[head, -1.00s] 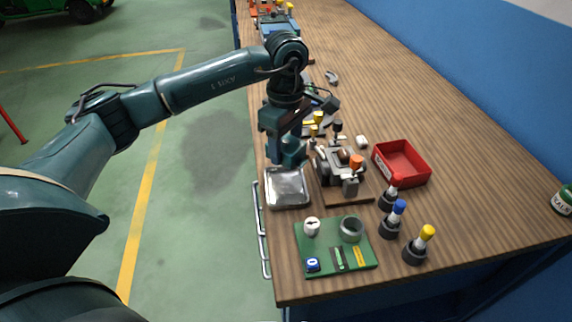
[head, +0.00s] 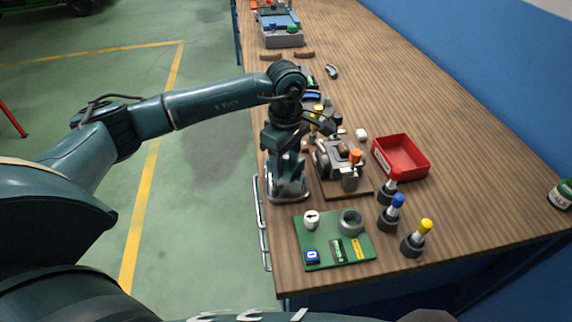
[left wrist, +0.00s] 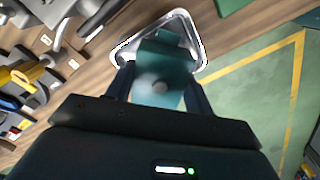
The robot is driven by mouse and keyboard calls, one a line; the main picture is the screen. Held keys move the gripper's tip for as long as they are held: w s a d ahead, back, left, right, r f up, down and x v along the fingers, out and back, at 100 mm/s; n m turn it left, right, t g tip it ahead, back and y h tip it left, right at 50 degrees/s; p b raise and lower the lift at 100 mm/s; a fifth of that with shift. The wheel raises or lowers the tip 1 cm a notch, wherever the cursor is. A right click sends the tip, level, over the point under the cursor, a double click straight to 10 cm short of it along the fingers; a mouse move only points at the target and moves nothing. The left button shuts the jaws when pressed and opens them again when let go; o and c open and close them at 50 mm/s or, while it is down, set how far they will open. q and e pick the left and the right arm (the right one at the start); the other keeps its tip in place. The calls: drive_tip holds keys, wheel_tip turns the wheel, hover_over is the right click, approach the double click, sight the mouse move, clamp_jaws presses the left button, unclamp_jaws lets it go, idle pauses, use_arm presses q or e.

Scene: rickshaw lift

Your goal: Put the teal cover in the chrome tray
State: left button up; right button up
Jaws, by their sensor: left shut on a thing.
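The teal cover (left wrist: 158,80) is between the fingers of my left gripper (left wrist: 158,92) in the left wrist view. My left gripper (head: 287,178) is shut on it and stands over the chrome tray (head: 290,199) in the head view. In the left wrist view the chrome tray (left wrist: 202,55) shows its rim around the far end of the cover. The gripper and cover hide most of the tray's inside. I cannot tell whether the cover touches the tray floor. My right gripper is not in view.
A fixture on a wooden board (head: 345,170) stands close right of the tray. A green board (head: 335,250) with small parts lies in front. A red bin (head: 402,158) and several colour-capped bottles (head: 390,215) are farther right. The table's left edge has a metal rail (head: 262,230).

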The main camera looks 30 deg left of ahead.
sight(286, 159)
use_arm(q)
wheel_tip(286, 159, down, 2)
drive_tip(key=shift+f, duration=0.2)
drive_tip(key=shift+f, duration=0.1)
drive_tip(key=shift+f, duration=0.2)
drive_tip(key=o, duration=1)
drive_tip(key=shift+r, duration=0.1)
